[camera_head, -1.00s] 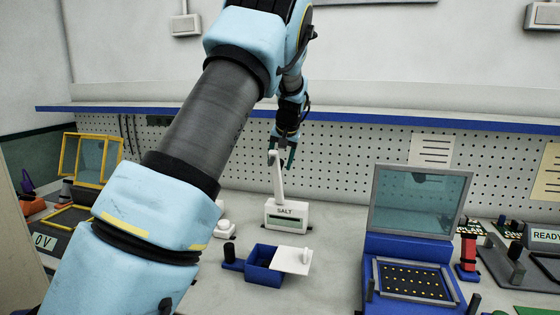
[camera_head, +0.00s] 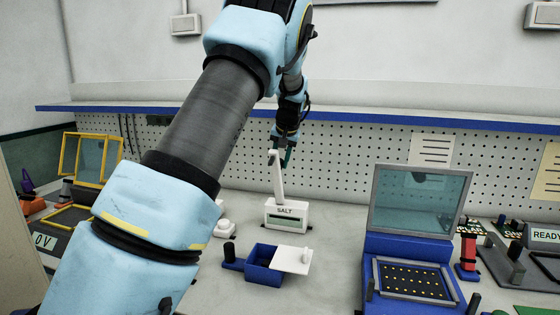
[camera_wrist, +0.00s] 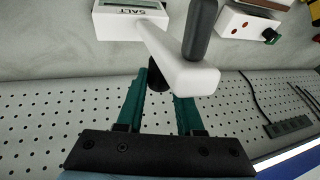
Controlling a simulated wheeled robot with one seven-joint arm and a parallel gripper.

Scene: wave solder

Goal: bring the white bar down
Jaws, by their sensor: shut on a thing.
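The white bar (camera_head: 277,178) stands nearly upright on the white box marked SALT (camera_head: 286,214), leaning slightly left at its top. In the wrist view, the bar (camera_wrist: 180,65) runs from the SALT box (camera_wrist: 120,22) towards my fingers, with a dark grip (camera_wrist: 200,30) across its free end. My gripper (camera_head: 284,154) is at the bar's top end and shut on it. In the wrist view, the green fingers of my gripper (camera_wrist: 160,105) lie on either side of a dark end of the grip; the bar partly hides the right fingertip.
A blue box with a white lid (camera_head: 292,260) lies in front of the SALT box. A blue machine with a raised clear lid (camera_head: 418,200) stands to the right. A pegboard wall (camera_head: 350,155) is close behind. A small white device (camera_head: 226,228) sits to the left.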

